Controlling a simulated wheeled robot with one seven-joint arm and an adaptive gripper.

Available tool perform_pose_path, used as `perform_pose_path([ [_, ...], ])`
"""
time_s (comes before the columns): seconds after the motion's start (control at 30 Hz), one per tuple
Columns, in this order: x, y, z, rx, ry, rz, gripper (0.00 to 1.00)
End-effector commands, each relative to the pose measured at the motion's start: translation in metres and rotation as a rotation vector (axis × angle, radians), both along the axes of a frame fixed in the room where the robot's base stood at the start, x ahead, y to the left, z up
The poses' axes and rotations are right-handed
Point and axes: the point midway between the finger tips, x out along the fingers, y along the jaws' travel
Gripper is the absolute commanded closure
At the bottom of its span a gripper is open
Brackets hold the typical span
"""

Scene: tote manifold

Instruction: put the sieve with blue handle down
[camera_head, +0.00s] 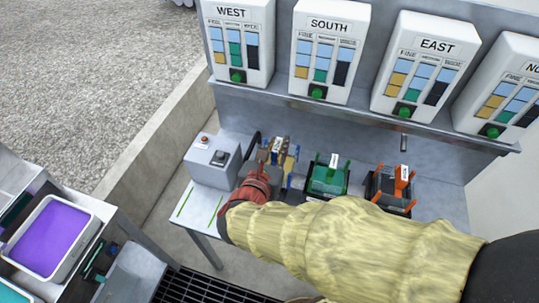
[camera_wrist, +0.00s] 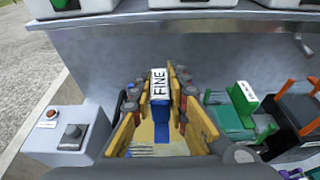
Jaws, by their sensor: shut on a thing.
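The sieve with blue handle shows in the wrist view as a blue upright handle (camera_wrist: 161,118) with a white FINE label, between the yellow fingers of my gripper (camera_wrist: 160,78). My gripper is shut on it. In the head view my gripper (camera_head: 279,152) is over the bench, left of the green-handled sieve, and a little of the blue handle (camera_head: 290,163) shows. My forearm and wrist hide much of the bench below. I cannot tell whether the sieve touches the bench or a holder.
A green-handled sieve (camera_head: 328,178) and an orange-handled sieve (camera_head: 392,187) stand in dark holders to the right. A grey control box (camera_head: 208,162) stands to the left. White WEST, SOUTH and EAST units (camera_head: 331,50) sit on the shelf behind. A purple-filled tote (camera_head: 48,237) is at lower left.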

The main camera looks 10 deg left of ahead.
Motion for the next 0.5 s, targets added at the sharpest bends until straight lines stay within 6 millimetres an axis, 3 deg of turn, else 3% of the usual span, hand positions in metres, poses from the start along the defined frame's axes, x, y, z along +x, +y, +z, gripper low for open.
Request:
perform_pose_path([
  [0.03, 0.011, 0.006, -0.009, -0.001, 0.0, -0.003, 1.0],
  [0.2, 0.029, 0.018, -0.039, -0.002, 0.0, -0.002, 1.0],
  [0.5, 0.043, 0.028, -0.056, 0.0, -0.001, 0.0, 1.0],
])
